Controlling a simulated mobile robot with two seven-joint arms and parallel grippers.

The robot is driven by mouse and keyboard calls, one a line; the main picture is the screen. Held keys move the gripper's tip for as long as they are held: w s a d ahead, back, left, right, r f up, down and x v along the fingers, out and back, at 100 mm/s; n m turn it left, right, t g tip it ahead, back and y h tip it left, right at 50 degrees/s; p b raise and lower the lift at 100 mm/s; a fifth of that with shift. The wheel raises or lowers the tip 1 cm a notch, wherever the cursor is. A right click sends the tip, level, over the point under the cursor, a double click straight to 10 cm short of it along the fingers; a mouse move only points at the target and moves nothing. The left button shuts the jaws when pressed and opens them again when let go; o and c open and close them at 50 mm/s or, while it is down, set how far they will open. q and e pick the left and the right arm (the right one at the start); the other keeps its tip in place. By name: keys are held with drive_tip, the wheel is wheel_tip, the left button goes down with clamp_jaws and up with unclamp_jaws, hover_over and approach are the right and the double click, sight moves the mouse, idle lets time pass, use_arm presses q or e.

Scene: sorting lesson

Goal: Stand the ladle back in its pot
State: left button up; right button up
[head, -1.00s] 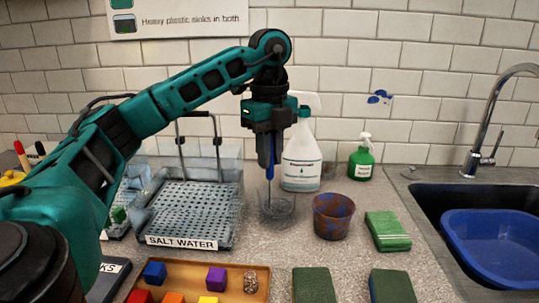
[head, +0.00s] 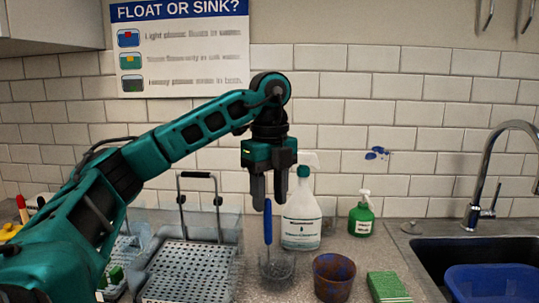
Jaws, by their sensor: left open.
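The ladle (head: 268,228) has a blue handle and a thin shaft. It stands nearly upright, its lower end in a small clear pot (head: 277,268) on the counter. The ladle's bowl is hard to make out through the clear wall. My left gripper (head: 270,203) points down right above the ladle, fingers apart. The top of the handle is level with the fingertips and nothing is gripped. My right gripper is not in view.
A white spray bottle (head: 301,222) stands close behind the pot. A rusty-brown cup (head: 333,275) is to its right, with a green sponge (head: 387,285) beyond. A perforated rack (head: 190,270) stands left. A green soap bottle (head: 361,219) and sink (head: 470,252) are further right.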

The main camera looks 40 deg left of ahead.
use_arm(q)
wheel_tip(320, 180, up, 5)
drive_tip(key=shift+f+p, duration=0.1)
drive_tip(key=shift+p, duration=0.95)
drive_tip(key=shift+r+p, duration=0.35)
drive_tip(key=shift+r, duration=0.85)
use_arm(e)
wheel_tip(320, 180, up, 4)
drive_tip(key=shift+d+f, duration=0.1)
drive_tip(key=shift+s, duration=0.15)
